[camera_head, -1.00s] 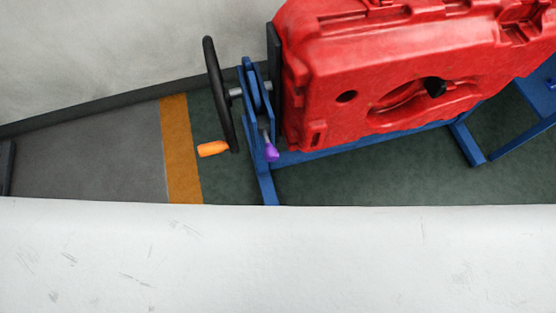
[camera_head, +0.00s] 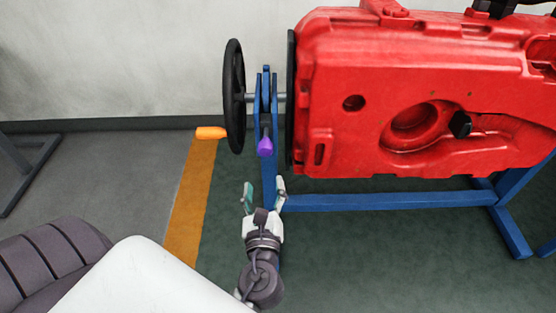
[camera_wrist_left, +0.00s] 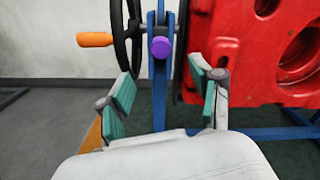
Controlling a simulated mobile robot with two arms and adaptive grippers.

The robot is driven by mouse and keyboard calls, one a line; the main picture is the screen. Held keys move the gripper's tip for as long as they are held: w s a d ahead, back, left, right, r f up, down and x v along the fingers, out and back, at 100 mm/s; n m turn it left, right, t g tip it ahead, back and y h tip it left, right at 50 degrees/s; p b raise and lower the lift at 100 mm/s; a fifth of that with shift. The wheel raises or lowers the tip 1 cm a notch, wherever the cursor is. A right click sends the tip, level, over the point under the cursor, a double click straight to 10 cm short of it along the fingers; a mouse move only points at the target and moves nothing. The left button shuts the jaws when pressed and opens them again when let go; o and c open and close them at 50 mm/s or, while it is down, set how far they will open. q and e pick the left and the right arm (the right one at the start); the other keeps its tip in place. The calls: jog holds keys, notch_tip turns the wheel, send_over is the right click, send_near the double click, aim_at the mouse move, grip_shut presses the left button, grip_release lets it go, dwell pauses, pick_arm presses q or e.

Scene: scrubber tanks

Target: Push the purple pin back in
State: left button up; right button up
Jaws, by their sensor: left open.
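The purple pin (camera_head: 265,147) sticks out toward me from the blue upright (camera_head: 267,180) of the stand, below the wheel's axle. In the left wrist view the purple pin (camera_wrist_left: 161,47) shows as a round knob, seen end on. My left gripper (camera_head: 264,188) is open and empty, below the pin and apart from it. In the left wrist view its green-padded fingers (camera_wrist_left: 160,78) stand wide, with the pin beyond and above, between them. My right gripper is not in view.
A black handwheel (camera_head: 234,97) with an orange handle (camera_head: 211,133) is left of the upright. A large red tank (camera_head: 400,95) is mounted to its right. A blue frame bar (camera_head: 390,201) runs low beneath the tank. Open floor lies in front.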

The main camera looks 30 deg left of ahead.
aim_at(265, 152)
pick_arm(q)
jog(key=x, duration=1.3)
jog(key=shift+w+a+f, duration=0.1)
jog(key=shift+w, duration=0.15)
grip_shut()
